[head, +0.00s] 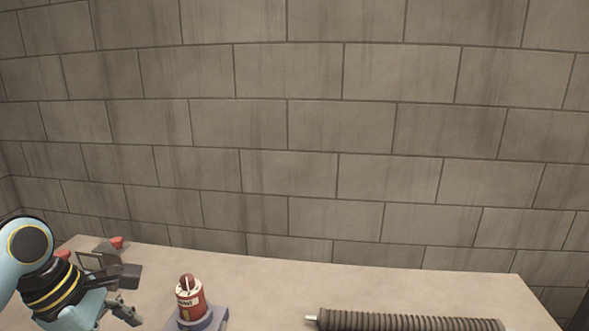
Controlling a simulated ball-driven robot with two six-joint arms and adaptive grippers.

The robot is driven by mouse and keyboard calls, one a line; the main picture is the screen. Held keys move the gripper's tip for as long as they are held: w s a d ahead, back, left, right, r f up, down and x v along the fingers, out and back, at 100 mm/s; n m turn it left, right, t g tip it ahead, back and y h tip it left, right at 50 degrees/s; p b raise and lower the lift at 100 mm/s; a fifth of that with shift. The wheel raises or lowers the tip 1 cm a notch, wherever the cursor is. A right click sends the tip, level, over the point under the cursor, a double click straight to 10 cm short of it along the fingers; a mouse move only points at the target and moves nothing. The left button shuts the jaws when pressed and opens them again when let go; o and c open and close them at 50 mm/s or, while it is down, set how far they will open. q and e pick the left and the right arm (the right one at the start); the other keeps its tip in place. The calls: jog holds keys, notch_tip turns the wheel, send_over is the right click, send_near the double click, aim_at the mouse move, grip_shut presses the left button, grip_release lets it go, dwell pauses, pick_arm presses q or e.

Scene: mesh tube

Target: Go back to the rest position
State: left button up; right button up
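My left gripper (133,295) is at the lower left, above the table's left part, at the end of my light-blue arm. Its fingers look spread apart, with nothing seen between them. It is to the left of the red canister and apart from it. The dark ribbed mesh tube (410,321) lies at the bottom right, cut off by the lower picture edge, with a small pale tip at its left end. My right gripper is not in view.
A red canister (190,304) with a pale label stands on a grey-blue base (212,321) on the beige table (270,285). Small red parts (117,242) show at the table's far left corner, behind my gripper. A block wall (300,130) stands behind the table. The table's back middle is clear.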

pick_arm(q)
jog(key=s+a+r+m+t+y, duration=0.1)
jog(key=s+r+m+y, duration=0.1)
jog(key=s+m, duration=0.85)
jog(key=s+a+r+m+t+y, duration=0.1)
jog(key=s+m+y, duration=0.1)
jog(key=s+m, duration=0.8)
notch_tip(320, 180, down, 36)
jog(key=s+a+g+b, duration=0.2)
jog(key=b, duration=0.7)
jog(key=s+a+f+g+b, duration=0.1)
jog(key=s+f+b, duration=0.5)
jog(key=s+f, duration=1.2)
notch_tip(320, 180, down, 4)
jog(key=shift+r, duration=0.25)
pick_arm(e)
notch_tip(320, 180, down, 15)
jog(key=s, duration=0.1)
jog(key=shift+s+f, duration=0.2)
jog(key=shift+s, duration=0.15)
pick_arm(q)
jog(key=shift+w, duration=0.1)
jog(key=shift+c, duration=0.3)
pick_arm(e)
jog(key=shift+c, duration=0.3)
